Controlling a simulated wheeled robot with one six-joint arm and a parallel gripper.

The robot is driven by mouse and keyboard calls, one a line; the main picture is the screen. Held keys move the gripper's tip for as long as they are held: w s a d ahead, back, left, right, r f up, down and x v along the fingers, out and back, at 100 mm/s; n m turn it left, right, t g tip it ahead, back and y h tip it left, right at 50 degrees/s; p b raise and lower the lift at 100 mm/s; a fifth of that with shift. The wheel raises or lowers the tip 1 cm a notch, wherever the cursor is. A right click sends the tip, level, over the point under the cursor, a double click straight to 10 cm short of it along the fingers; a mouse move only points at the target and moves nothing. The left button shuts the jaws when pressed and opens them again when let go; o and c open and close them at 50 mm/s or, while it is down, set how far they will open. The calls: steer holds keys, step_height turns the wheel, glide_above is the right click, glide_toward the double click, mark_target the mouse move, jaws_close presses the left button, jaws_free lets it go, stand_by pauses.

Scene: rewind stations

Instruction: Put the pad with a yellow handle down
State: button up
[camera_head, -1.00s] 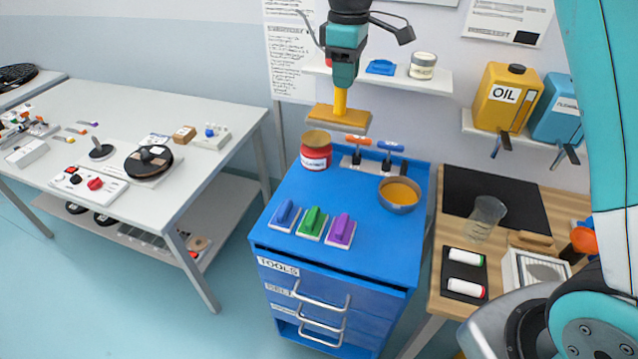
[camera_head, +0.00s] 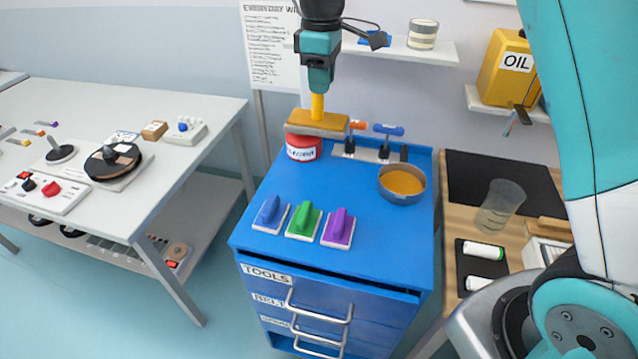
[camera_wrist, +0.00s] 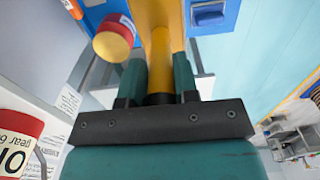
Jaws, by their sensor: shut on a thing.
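My gripper (camera_head: 318,92) is shut on the yellow handle of the pad (camera_head: 318,124). The pad is a flat tan-yellow block with an upright yellow handle, held level above the back of the blue cabinet top (camera_head: 372,226). In the head view it covers the top of a red can (camera_head: 304,150); I cannot tell whether they touch. In the wrist view the yellow handle (camera_wrist: 160,45) sits between my fingers, and the red can (camera_wrist: 113,40) is beside it. Blue (camera_head: 268,214), green (camera_head: 304,221) and purple (camera_head: 339,228) handled pads stand in a row at the cabinet's front.
A metal bowl (camera_head: 402,197) with orange contents is on the cabinet's right. Behind it is a rack with orange (camera_head: 359,125) and blue (camera_head: 389,129) handles. A wall shelf (camera_head: 400,50) hangs behind. The cabinet's middle is clear, as is its front right.

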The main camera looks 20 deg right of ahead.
step_height(320, 180, down, 19)
steer(key=p, duration=0.5)
steer(key=shift+f, duration=0.1)
steer(key=o, duration=0.9)
